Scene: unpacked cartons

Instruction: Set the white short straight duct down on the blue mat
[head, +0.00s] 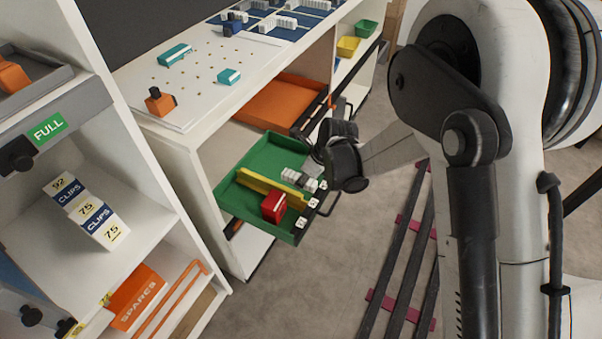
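A white ridged piece (295,176), which looks like a short duct, lies in the far part of a pulled-out green drawer (246,198), behind a yellow divider (258,183). My gripper (317,152) is beside and above this drawer, close to the white piece. My wrist hides most of its fingers, so I cannot tell whether it is open or holds anything. The blue mat (262,13) lies on the white worktop at the top of the picture. Other white ridged pieces (278,23) lie on it.
A red block (273,206) is in the green drawer's near part. Teal parts (174,55) and an orange part (159,101) stand on the worktop. A dark rack (399,270) lies on the floor at right.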

